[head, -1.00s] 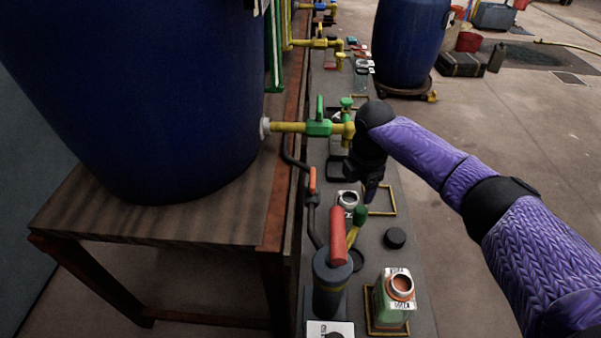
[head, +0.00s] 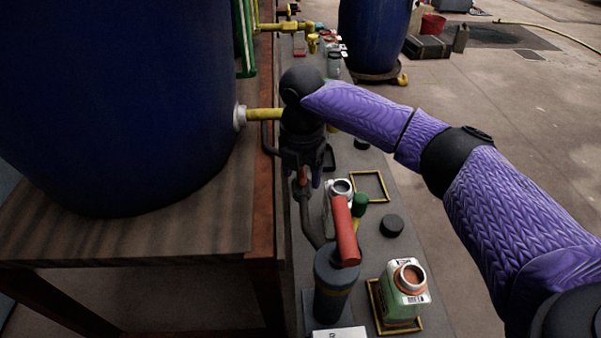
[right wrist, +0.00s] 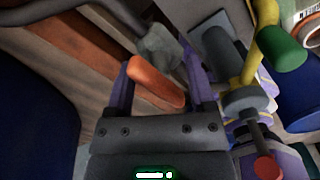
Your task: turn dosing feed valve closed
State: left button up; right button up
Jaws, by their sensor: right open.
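A valve with an orange lever handle (right wrist: 155,82) sits on a dark grey pipe beside the wooden stand; I take it as the dosing feed valve. In the head view only a bit of its handle (head: 302,177) shows below my right gripper (head: 308,180). In the right wrist view the purple fingers of my right gripper (right wrist: 160,68) are apart, one on each side of the orange handle. I cannot tell whether either finger touches it. The grey valve body (right wrist: 158,45) is just beyond the handle. My left gripper is not in view.
A large blue vat (head: 120,100) stands on the wooden stand (head: 190,240) at left. A yellow pipe (head: 264,114) runs from it behind my right arm. A grey cylinder with a red handle (head: 346,232) and an orange-topped container (head: 403,292) stand nearer on the bench.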

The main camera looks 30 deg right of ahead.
grip_shut()
jog(key=shift+r, duration=0.1)
